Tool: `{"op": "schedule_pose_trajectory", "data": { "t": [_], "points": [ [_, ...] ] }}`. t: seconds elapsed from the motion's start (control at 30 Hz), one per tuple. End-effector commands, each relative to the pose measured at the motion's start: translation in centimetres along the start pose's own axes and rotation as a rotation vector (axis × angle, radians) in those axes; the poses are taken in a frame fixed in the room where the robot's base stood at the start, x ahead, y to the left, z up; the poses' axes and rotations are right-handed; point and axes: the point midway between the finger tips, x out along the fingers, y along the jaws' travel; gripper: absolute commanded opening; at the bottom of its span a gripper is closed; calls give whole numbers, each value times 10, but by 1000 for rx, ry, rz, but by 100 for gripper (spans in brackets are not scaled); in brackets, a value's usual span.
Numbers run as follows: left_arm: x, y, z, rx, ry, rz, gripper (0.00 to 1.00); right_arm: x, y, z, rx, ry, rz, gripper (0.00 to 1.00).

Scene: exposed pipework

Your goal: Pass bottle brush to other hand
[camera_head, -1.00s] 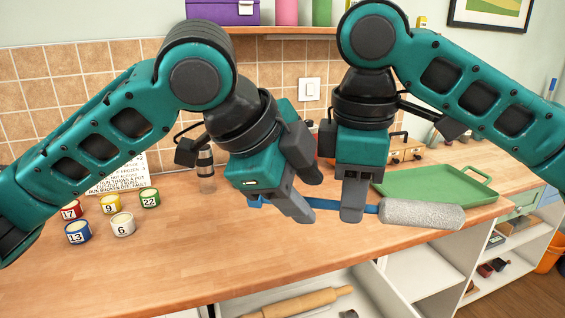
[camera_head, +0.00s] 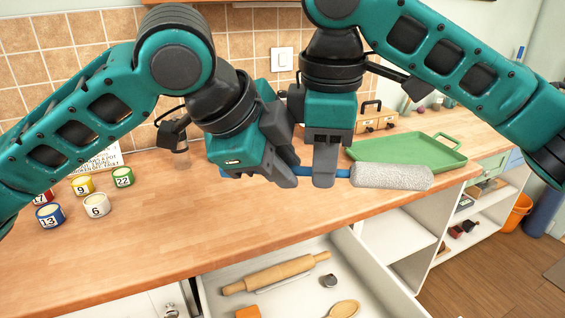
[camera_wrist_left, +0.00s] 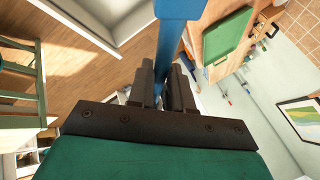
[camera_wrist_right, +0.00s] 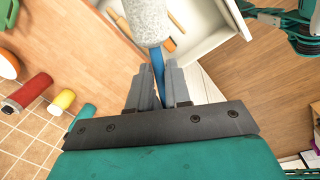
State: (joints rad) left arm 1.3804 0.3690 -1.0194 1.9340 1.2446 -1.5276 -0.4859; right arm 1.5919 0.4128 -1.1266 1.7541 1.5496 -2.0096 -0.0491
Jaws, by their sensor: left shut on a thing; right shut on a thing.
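The bottle brush has a blue handle and a grey-white bristled head (camera_head: 392,177). It lies roughly level above the counter's front edge, head to the right. My left gripper (camera_head: 284,178) is shut on the handle's left part. My right gripper (camera_head: 323,180) is shut on the handle close to the head. In the left wrist view the blue handle (camera_wrist_left: 170,45) runs between my left fingers. In the right wrist view the head (camera_wrist_right: 147,20) shows beyond my right fingers, with the handle (camera_wrist_right: 157,70) between them.
Below is an open drawer with a rolling pin (camera_head: 270,274) and a wooden spoon (camera_head: 344,309). A green tray (camera_head: 420,152) lies on the counter at the right. Several numbered cans (camera_head: 97,205) stand at the left. The counter's middle (camera_head: 150,240) is clear.

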Motion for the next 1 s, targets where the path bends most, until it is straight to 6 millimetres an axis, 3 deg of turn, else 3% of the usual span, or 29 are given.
{"op": "schedule_pose_trajectory", "data": {
  "t": [0.17, 0.2, 0.47, 0.77, 1.0],
  "points": [
    [0, 0, 0, 2, 0, 2, 0, 0, 0, 0, 1, -1, 1, 0],
    [0, 0, 0, 2, 0, 1, 0, 0, 0, 0, 1, -1, 1, 22],
    [0, 0, 0, 2, 0, 1, 0, 0, 0, 0, 1, -1, 1, 47],
    [0, 0, 0, 1, 0, 1, 0, -2, 0, 0, 1, 0, 1, 48],
    [0, 0, 0, 1, 0, 1, 0, -31, 1, 0, 2, 0, 6, 48]
  ]
}}
